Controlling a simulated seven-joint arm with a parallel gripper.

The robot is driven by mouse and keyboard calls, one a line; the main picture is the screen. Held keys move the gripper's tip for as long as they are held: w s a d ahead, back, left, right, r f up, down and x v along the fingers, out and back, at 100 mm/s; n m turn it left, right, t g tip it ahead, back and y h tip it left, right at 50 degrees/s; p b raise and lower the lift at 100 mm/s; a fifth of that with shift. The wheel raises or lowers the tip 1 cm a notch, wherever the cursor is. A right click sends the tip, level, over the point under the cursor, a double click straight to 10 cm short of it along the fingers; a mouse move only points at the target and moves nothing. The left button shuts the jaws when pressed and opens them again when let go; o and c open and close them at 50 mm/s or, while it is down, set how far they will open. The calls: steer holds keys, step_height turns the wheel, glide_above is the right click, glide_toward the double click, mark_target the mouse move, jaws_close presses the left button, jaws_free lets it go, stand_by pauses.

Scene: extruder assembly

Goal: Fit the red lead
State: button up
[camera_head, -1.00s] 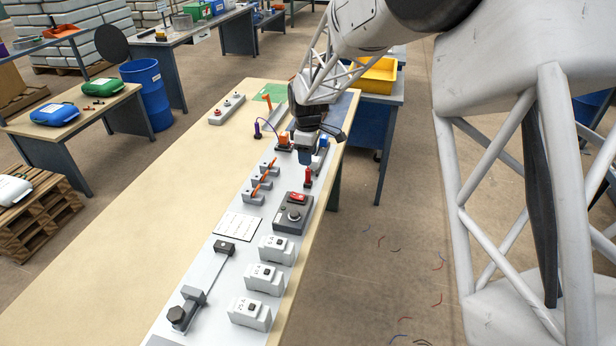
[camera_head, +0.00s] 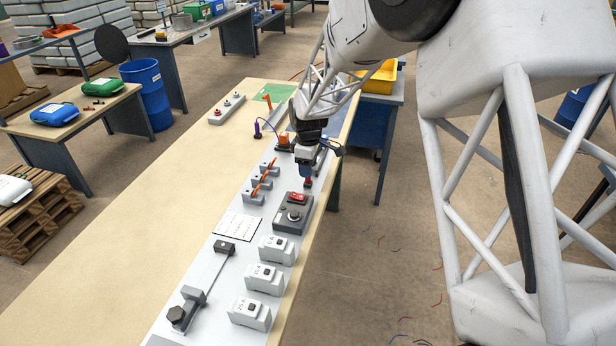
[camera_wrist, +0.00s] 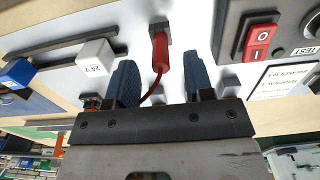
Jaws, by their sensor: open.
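The red lead (camera_wrist: 160,62) is in the wrist view, its plug end at a small grey block (camera_wrist: 159,28) on the panel. Its thin red cable curves back toward my gripper. Whether the plug is fully seated in the block cannot be told. My gripper (camera_wrist: 161,66) is open, with one blue finger on each side of the lead and a gap on both sides. In the head view my gripper (camera_head: 305,176) is low over the panel, and only a little of the red lead (camera_head: 308,183) shows beside it.
A grey switch box (camera_head: 292,213) with a red rocker is close by. A white block marked 24 V (camera_wrist: 94,56) and a blue block (camera_wrist: 17,74) are to the left in the wrist view. Several white modules (camera_head: 265,278) line the panel.

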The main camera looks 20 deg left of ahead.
mark_target(308, 182)
steer(key=shift+f, duration=1.7)
jaws_close()
